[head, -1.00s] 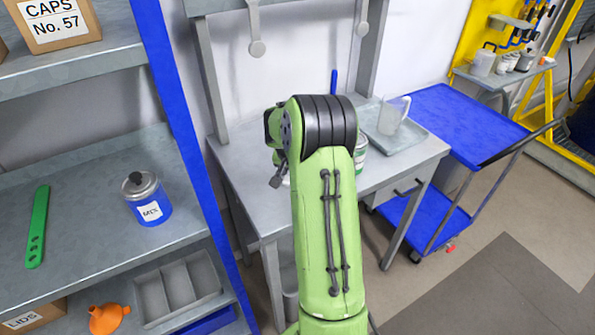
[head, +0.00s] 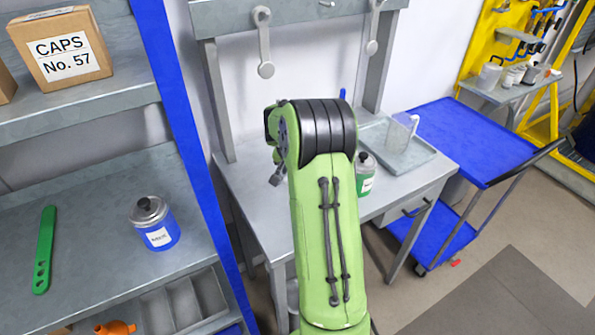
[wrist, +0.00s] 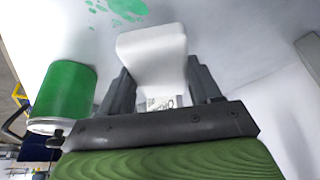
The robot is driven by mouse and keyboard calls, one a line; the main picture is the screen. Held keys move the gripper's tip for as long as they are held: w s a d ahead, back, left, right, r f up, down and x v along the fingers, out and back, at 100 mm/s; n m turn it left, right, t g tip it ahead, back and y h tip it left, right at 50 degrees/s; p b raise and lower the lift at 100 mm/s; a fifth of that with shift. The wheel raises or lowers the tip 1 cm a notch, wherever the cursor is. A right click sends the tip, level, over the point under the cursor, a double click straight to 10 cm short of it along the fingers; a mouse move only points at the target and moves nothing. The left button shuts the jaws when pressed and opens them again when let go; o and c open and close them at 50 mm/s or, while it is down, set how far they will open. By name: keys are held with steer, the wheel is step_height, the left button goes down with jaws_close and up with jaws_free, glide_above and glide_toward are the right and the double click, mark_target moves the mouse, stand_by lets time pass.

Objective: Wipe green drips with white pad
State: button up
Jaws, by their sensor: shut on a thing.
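My gripper (wrist: 163,82) is shut on a white pad (wrist: 152,52) in the wrist view. The pad points away from the jaws toward a pale surface. I cannot tell whether the pad touches the surface. A green can (wrist: 62,95) is left of the gripper; a green-labelled can also shows on the workbench in the head view (head: 365,180). In the head view my green arm hides the gripper, pad and drips.
The grey workbench (head: 255,190) holds a tray (head: 425,158) with a clear jug (head: 402,132). A blue cart (head: 470,140) stands right of it. At left, a shelf holds a blue can (head: 155,225) and a green strip (head: 44,250). Metal levers (head: 264,45) hang above the bench.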

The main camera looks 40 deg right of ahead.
steer(key=shift+r+p, duration=0.8)
steer(key=shift+r, duration=0.65)
steer(key=shift+s+f, duration=0.1)
